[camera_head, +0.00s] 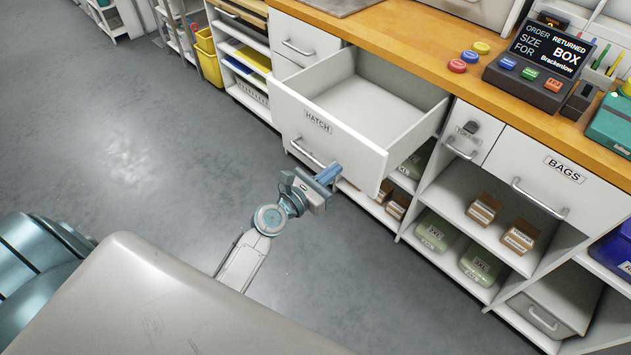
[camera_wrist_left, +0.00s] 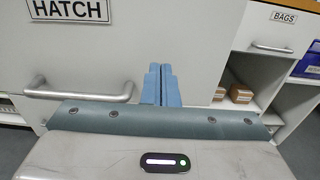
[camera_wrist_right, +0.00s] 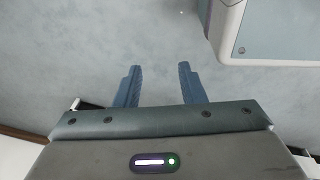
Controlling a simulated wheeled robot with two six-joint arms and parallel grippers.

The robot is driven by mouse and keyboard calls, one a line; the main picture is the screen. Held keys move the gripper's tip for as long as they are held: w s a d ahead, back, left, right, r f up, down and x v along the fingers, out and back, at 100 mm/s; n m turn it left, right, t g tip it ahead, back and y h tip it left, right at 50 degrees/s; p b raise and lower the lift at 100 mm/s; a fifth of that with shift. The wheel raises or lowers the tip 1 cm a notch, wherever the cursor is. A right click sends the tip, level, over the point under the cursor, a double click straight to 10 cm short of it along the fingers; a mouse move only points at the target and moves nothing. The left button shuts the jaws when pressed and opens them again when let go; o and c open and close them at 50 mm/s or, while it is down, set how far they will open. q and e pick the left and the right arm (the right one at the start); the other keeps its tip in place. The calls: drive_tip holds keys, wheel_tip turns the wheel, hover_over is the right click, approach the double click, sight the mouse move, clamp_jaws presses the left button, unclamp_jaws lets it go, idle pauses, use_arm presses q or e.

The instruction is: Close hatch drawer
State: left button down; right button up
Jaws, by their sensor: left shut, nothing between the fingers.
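The hatch drawer (camera_head: 345,128) is white and pulled well out from the counter; its inside looks empty. Its front bears a HATCH label and a metal bar handle (camera_head: 307,153). In the left wrist view the drawer front (camera_wrist_left: 130,50) fills the left and middle, with the handle (camera_wrist_left: 80,92) at left. My left gripper (camera_head: 330,174) is shut and empty, its blue fingers (camera_wrist_left: 160,84) pointing at the drawer front, right of the handle. I cannot tell whether the tips touch it. My right gripper (camera_wrist_right: 160,85) is open and empty above the grey floor.
A wooden counter (camera_head: 400,50) carries a display console (camera_head: 535,65) and coloured buttons. Right of the drawer are a small locked drawer and a BAGS drawer (camera_head: 555,180). Open shelves below hold packages and boxes. The floor in front is clear.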

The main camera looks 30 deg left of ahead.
sight(349, 159)
use_arm(q)
drive_tip(key=shift+x, duration=1.6)
use_arm(e)
drive_tip(key=shift+s+f, duration=0.25)
drive_tip(key=shift+f, duration=0.05)
